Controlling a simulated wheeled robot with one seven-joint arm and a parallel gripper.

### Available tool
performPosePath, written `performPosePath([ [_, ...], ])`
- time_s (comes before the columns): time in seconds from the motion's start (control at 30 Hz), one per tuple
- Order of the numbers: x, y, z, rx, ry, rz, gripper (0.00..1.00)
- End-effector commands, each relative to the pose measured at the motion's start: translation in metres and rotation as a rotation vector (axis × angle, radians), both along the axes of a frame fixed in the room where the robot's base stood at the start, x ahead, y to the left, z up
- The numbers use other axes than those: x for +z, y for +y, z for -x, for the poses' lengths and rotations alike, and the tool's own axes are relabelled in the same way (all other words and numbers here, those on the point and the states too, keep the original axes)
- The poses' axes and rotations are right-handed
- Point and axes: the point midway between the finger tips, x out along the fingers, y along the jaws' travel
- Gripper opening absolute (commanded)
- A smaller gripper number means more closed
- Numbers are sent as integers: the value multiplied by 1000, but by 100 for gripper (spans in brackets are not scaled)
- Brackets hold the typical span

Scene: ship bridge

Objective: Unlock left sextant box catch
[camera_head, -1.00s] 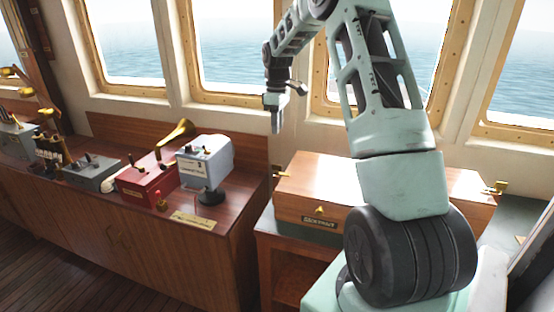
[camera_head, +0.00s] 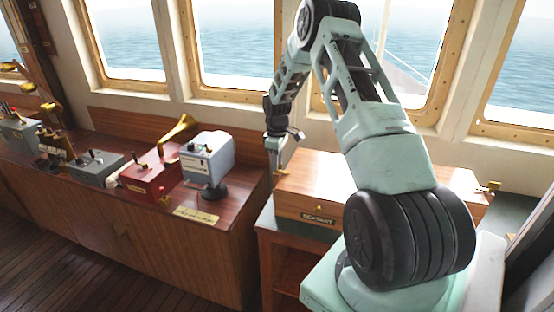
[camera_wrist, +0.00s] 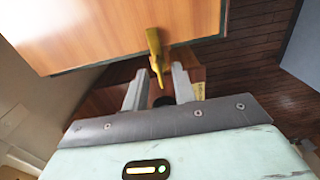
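The sextant box (camera_head: 345,178) is a wooden box with a nameplate on its front, on a stand under the windows. Its left brass catch (camera_head: 281,172) sticks out at the left end, partly hidden by my gripper (camera_head: 277,158), which points down over it. In the wrist view, the catch (camera_wrist: 154,48) is a brass lever at the edge of the box (camera_wrist: 120,25). My gripper (camera_wrist: 159,72) is open, with a finger on either side of the lever's end. Contact is not visible. The right catch (camera_head: 489,186) shows at the box's other end.
A console (camera_head: 110,225) to the left carries a grey-blue instrument (camera_head: 208,158), a red box (camera_head: 148,180) and a brass horn (camera_head: 179,130). Window frames and wall stand close behind the box. The wooden floor (camera_head: 55,260) at lower left is clear.

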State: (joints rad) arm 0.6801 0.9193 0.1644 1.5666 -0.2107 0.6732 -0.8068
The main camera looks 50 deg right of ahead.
Motion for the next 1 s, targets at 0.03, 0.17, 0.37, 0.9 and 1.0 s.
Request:
performPosePath([
  [0.03, 0, 0, 0, 0, 0, 0, 27],
  [0.17, 0, 0, 0, 0, 0, 0, 19],
  [0.37, 0, 0, 0, 0, 0, 0, 0],
  [0.9, -2, 0, -1, -176, -3, 2, 0],
  [1.0, -2, 0, -1, -261, -2, 2, 0],
])
